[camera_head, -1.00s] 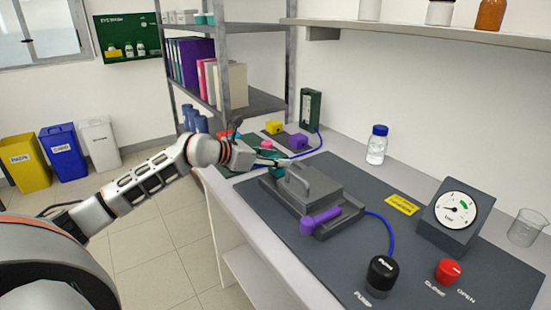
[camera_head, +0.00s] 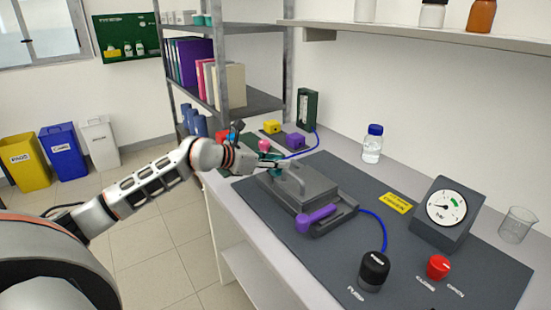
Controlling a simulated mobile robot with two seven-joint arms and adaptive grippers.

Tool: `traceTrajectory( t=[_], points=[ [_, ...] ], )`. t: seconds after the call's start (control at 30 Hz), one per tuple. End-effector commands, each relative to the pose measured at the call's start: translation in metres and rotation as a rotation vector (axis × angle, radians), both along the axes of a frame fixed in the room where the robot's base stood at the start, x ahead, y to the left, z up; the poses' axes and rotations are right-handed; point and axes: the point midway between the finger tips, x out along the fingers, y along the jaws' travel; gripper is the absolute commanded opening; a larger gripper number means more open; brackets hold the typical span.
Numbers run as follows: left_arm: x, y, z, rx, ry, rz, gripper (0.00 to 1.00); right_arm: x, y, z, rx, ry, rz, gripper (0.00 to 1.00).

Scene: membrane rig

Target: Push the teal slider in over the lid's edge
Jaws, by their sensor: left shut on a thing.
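My left gripper (camera_head: 275,162) reaches in from the left and is at the lid's far left edge. A small teal piece, the slider (camera_head: 271,157), shows at the fingers, mostly hidden by them. The gripper is shut on it. I cannot tell how far the slider overlaps the lid's edge. My right gripper is not in view.
A purple lever (camera_head: 316,217) lies on the rig's near side. A black pump knob (camera_head: 374,268), red knob (camera_head: 438,267) and pressure gauge (camera_head: 446,208) stand to the right.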

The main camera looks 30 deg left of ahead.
Motion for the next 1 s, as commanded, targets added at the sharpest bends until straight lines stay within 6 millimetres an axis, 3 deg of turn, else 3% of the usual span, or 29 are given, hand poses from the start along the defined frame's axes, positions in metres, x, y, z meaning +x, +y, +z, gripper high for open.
traceTrajectory(
  t=[0.2, 0.23, 0.3, 0.7, 1.0],
  points=[
    [-0.002, -0.007, 0.0, -0.008, 0.002, -0.01, 0.0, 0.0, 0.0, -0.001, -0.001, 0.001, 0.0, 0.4],
    [-0.002, -0.007, 0.0, -0.009, 0.003, -0.011, 0.28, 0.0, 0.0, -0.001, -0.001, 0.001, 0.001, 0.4],
    [-0.002, -0.007, 0.0, -0.009, 0.003, -0.011, 0.43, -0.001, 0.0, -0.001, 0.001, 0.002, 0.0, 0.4],
    [-0.004, -0.003, 0.001, -0.005, 0.001, -0.008, 0.43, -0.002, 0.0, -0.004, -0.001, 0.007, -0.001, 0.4],
    [-0.037, 0.011, 0.013, -0.002, 0.004, -0.006, 0.43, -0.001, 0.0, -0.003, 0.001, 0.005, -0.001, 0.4]
  ],
)
